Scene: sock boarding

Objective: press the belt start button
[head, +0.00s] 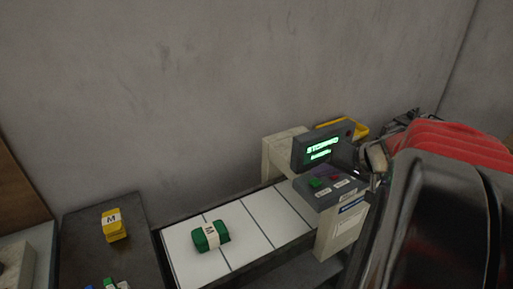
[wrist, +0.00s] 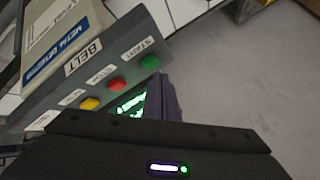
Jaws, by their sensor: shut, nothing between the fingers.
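The green start button (wrist: 149,62) sits at one end of a grey control panel (wrist: 55,98), beside a "START" label. It also shows in the head view (head: 315,184), on the panel (head: 342,192) beside the belt (head: 257,213). A red button (wrist: 117,84) is next to it, then a yellow one (wrist: 90,103). My gripper (head: 370,160) is shut and empty, close to the right side of the panel in the head view. In the wrist view its dark body fills the bottom, apart from the green button; its fingertips are not clear.
A display (head: 322,150) behind the panel shows green text reading "STOPPED". A green bundle labelled M (head: 209,236) lies on the white belt. A yellow bundle labelled M (head: 115,225) lies on a dark surface at left. A grey wall stands behind.

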